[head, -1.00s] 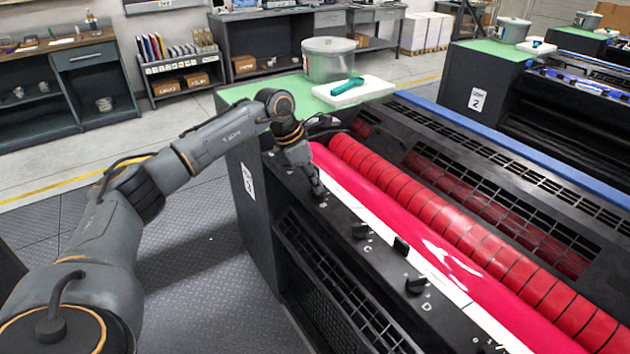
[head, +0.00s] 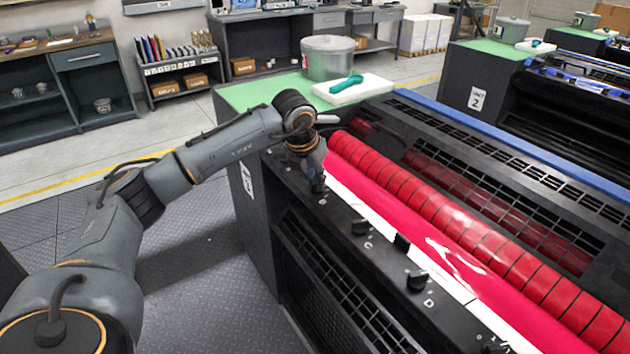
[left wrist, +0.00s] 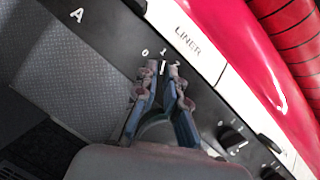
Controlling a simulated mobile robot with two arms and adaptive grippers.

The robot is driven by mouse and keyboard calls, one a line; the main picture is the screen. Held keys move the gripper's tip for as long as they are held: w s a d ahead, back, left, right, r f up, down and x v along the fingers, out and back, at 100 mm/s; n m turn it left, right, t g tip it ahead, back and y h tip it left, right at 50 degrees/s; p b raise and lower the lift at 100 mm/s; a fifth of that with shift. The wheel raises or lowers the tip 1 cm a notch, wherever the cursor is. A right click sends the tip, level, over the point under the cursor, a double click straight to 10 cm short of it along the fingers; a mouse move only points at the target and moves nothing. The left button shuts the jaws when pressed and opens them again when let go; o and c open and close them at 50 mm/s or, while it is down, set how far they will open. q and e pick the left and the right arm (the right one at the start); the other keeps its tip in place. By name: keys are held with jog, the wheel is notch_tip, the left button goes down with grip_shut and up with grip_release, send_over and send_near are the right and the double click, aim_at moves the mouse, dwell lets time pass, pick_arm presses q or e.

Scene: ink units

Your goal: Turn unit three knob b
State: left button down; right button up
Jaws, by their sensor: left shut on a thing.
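Unit three is the near black ink unit (head: 330,235) with red rollers and a row of knobs along its edge. My left gripper (head: 319,186) is down at the far part of that row. In the left wrist view its fingers (left wrist: 163,88) are shut around a dark knob (left wrist: 162,74), mostly hidden between them. A 0-1-2 scale lies just beyond, and the knob's white mark points near 1. The letter A shows farther up the panel; the gripped knob's own letter is hidden. Knobs C (head: 360,227) and D (head: 417,281) stand nearer. My right gripper is not in view.
A dark switch (head: 402,243) stands between C and D. The red ink strip and rollers (head: 450,215) run beside the panel. A grey pot (head: 328,58) and a white slab (head: 372,88) with a teal tool stand on the green top. Unit two (head: 500,90) is behind.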

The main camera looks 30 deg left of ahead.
pick_arm(q)
jog(key=n+y, duration=0.1)
jog(key=n, duration=0.1)
jog(key=n+y+b, duration=0.1)
jog(key=n, duration=0.2)
jog(key=shift+w+d+g+b, duration=0.1)
jog(key=shift+d+g+b, duration=0.1)
jog(key=shift+g+b, duration=0.1)
jog(key=shift+w+n+g+y+b, duration=0.1)
jog(key=shift+n+g+y+b, duration=0.4)
jog(key=shift+n, duration=1.8)
jog(key=shift+r, duration=0.1)
jog(key=c, duration=1.4)
grip_release()
jog(key=shift+d+r, duration=0.1)
jog(key=v, duration=1.1)
jog(key=shift+d+r, duration=0.15)
jog(key=shift+r, duration=0.15)
